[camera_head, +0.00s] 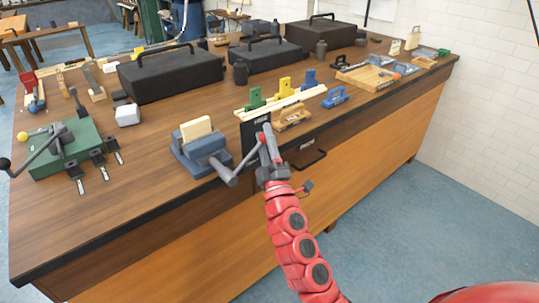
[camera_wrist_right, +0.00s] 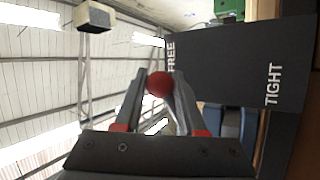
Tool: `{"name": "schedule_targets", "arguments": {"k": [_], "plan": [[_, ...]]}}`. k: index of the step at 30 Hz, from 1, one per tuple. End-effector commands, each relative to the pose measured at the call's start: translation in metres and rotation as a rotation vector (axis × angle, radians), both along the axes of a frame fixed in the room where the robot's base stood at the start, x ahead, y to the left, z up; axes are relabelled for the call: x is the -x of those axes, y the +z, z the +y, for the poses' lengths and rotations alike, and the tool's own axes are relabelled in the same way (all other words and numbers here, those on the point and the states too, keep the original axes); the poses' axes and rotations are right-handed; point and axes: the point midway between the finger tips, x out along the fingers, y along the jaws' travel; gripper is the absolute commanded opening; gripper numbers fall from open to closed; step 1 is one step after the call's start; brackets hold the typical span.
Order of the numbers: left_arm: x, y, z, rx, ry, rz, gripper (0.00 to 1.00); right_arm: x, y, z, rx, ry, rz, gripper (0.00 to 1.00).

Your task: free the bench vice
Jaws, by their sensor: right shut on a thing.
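The blue-grey bench vice (camera_head: 190,160) stands at the bench's front edge. A pale wooden block (camera_head: 196,129) sits upright in its jaws. Its grey handle bar (camera_head: 247,161) slants up and right from the screw end to a red ball (camera_head: 261,137). My right gripper (camera_head: 268,139) is shut on this ball. In the right wrist view the red ball (camera_wrist_right: 159,84) sits between the fingertips. A black board (camera_head: 256,136) stands behind the ball; in the wrist view the board (camera_wrist_right: 235,65) reads FREE and TIGHT. My left gripper is not in view.
A green lever device (camera_head: 68,148) stands to the left. Wooden clamp pieces (camera_head: 293,117) and a blue tool (camera_head: 335,96) lie right of the board. Black cases (camera_head: 170,75) stand behind. The bench top (camera_head: 125,205) left of the vice is clear near the front.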

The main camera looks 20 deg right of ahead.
Motion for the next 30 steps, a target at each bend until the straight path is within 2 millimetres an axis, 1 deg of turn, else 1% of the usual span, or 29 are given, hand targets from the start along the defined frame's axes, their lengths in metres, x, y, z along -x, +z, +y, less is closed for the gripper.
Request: {"name": "schedule_targets", "arguments": {"k": [1,3,12,19,30], "plan": [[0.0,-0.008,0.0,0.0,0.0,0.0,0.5,0.001,0.002,0.004,0.037,0.002,-0.018,0.0],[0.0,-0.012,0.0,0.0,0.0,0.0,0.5,0.003,0.008,0.008,0.085,0.002,-0.034,0.0],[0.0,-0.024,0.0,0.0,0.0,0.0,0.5,0.008,0.022,0.021,0.231,0.005,-0.085,0.0],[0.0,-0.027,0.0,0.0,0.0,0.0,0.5,0.009,0.027,0.025,0.273,0.006,-0.099,0.0],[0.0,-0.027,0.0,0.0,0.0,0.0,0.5,0.009,0.028,0.027,0.281,0.006,-0.103,0.0]]}}
